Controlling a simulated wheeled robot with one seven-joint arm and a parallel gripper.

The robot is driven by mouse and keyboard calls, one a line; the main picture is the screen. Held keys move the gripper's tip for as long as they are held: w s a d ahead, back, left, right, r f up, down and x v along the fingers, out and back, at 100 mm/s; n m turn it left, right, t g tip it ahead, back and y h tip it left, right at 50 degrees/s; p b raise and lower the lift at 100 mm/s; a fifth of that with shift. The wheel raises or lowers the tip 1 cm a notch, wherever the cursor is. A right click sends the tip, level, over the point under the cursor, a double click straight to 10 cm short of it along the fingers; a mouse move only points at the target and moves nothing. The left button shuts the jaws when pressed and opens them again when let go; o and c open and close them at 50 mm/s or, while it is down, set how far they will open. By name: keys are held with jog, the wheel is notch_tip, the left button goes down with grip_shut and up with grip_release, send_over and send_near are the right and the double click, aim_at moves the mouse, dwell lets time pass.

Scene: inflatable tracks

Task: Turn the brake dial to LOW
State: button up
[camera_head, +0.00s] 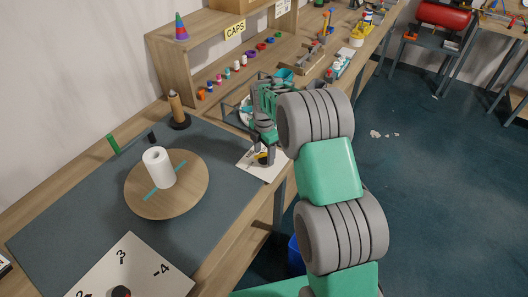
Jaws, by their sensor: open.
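My gripper (263,150) is open and points down over a small white panel (250,165) near the front edge of the bench. A small dark knob with some yellow (263,159) shows between or just below the fingertips. I cannot tell whether the fingers touch it. No lettering on this panel can be read, so I cannot confirm that it is the brake dial or see its setting.
A round wooden turntable (190,192) carries a white roll (158,168) and a teal strip on the dark mat (60,230). A wooden post (178,110) stands behind it. A shelf labelled CAPS (170,75) holds several small coloured caps. Floor right of the bench is mostly open.

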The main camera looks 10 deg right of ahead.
jog(key=shift+f, duration=0.4)
grip_shut()
dwell(0.4)
